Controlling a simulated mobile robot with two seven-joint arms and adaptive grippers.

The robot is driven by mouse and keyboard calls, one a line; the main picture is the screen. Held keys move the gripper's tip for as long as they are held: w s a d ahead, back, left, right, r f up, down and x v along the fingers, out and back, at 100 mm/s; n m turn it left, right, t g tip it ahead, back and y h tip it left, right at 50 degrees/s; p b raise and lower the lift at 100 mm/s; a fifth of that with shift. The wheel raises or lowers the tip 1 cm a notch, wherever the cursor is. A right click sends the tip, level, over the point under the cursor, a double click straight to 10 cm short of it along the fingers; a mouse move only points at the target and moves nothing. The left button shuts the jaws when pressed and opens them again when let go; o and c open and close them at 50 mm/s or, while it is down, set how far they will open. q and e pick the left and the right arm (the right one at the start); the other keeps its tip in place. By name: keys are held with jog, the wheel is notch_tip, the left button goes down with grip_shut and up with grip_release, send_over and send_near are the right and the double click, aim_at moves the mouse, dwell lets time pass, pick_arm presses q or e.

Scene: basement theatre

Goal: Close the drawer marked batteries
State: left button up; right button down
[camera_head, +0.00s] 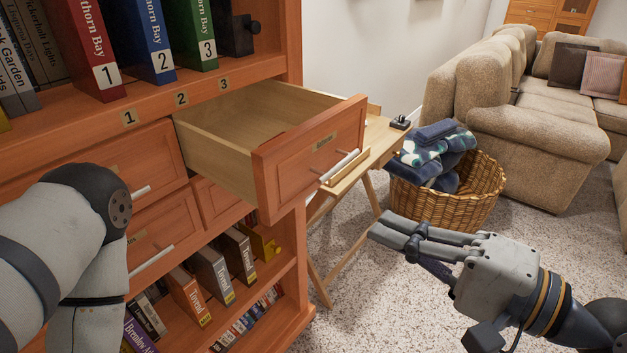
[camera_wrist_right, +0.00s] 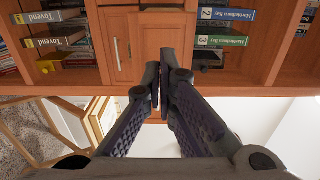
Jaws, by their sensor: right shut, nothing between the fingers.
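The open drawer (camera_head: 310,155) is pulled far out of the orange-brown cabinet, with its pale wooden inside empty where I see it. Its front has a white bar handle (camera_head: 340,166) and a small label (camera_head: 325,141), too small to read surely. My right gripper (camera_head: 376,232) is shut and empty, below and to the right of the drawer front, apart from it. In the right wrist view the closed fingers (camera_wrist_right: 160,86) point at the drawer front (camera_wrist_right: 163,38), seen turned sideways. My left arm comes in at the left, but its gripper is out of view.
Closed drawers (camera_head: 105,165) with white handles sit left of and below the open one. Numbered binders (camera_head: 155,50) stand above. A small folding table (camera_head: 375,140) stands just behind the drawer front. A wicker basket (camera_head: 450,205) of towels and a beige sofa (camera_head: 540,130) are to the right.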

jog(key=b, duration=0.3)
send_near(284, 180)
jog(key=x, duration=0.6)
jog(key=shift+p, duration=0.3)
jog(key=shift+w+a, duration=0.3)
jog(key=shift+a, duration=0.05)
pick_arm(q)
jog(key=shift+g, duration=0.6)
jog(key=s+f, duration=0.3)
jog(key=shift+s, duration=0.1)
